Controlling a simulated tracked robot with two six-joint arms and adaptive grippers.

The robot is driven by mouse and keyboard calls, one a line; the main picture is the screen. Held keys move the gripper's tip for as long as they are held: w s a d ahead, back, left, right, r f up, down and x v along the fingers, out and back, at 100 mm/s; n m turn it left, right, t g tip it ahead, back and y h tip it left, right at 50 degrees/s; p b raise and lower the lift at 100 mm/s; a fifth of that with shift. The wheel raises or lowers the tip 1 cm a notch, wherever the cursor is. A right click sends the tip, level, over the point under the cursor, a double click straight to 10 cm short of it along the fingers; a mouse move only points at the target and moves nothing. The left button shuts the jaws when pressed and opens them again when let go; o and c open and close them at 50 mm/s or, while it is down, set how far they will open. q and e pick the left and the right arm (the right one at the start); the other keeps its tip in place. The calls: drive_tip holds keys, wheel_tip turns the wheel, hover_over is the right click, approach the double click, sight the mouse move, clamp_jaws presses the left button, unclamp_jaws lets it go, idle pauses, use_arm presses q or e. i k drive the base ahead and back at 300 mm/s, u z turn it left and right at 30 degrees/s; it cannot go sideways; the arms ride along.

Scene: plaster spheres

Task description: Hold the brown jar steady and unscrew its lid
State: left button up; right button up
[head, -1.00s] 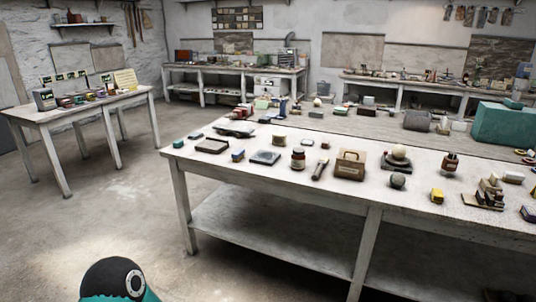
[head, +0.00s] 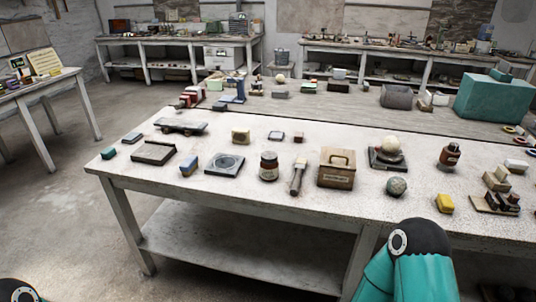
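The brown jar (head: 268,168) stands upright on the long white table, near its front edge and left of the wooden box. Neither of my grippers shows in the head view. Only teal and black parts of my arms appear along the bottom, well apart from the jar.
The white table (head: 225,195) has a wooden box (head: 337,170), a brush-like tool (head: 298,177) and a square grey plate (head: 224,164) near the jar. A brown bottle (head: 450,156) stands farther right. Open floor lies left of the table.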

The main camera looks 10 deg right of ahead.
sight(269, 172)
drive_tip(key=z, duration=0.25)
drive_tip(key=i, duration=0.75)
drive_tip(key=z, duration=0.55)
